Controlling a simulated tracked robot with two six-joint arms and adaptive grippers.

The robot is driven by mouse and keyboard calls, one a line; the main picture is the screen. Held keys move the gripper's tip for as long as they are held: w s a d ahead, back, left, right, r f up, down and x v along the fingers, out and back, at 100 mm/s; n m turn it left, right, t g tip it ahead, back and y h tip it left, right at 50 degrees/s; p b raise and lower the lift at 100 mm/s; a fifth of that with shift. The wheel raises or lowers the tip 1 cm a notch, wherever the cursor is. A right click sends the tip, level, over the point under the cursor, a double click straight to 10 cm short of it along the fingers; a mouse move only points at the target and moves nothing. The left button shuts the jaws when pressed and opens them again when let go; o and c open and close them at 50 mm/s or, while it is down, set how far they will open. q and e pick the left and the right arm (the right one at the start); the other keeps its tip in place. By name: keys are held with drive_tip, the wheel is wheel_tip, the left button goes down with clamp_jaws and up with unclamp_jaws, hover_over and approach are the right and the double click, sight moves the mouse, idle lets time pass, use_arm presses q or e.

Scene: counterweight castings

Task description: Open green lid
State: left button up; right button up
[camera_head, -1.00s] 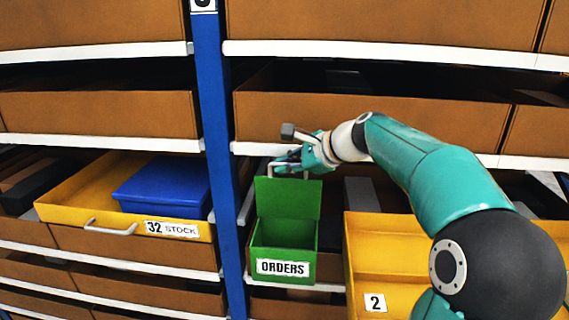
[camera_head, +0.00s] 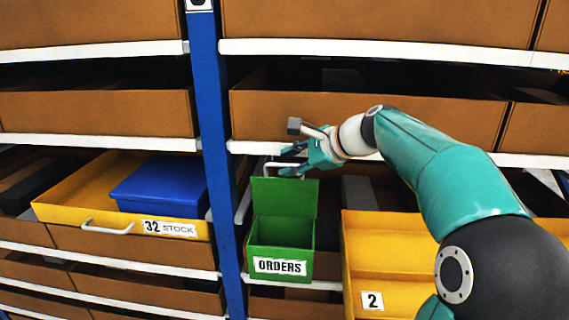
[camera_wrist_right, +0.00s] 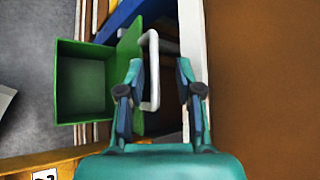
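The green box (camera_head: 281,236) with the ORDERS label sits in the rack below my right gripper. Its green lid (camera_head: 284,196) stands raised at the back, and the box is open and looks empty inside. A pale handle (camera_head: 267,166) is at the lid's top edge. My right gripper (camera_head: 289,161) is at this handle with its fingers apart. In the right wrist view the handle (camera_wrist_right: 155,72) shows between the two open fingers (camera_wrist_right: 160,72), beside the green lid (camera_wrist_right: 127,60); I cannot tell if they touch it. My left gripper is not in view.
A blue post (camera_head: 218,160) stands just left of the green box. A yellow drawer (camera_head: 75,207) holding a blue box (camera_head: 160,184) is farther left. A yellow bin (camera_head: 390,255) is on the right, under my arm. A white shelf edge (camera_head: 240,147) runs above.

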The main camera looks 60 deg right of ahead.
drive_tip(key=v, duration=0.5)
drive_tip(key=shift+s+a+r, duration=0.15)
drive_tip(key=shift+s+r, duration=0.05)
idle(0.4)
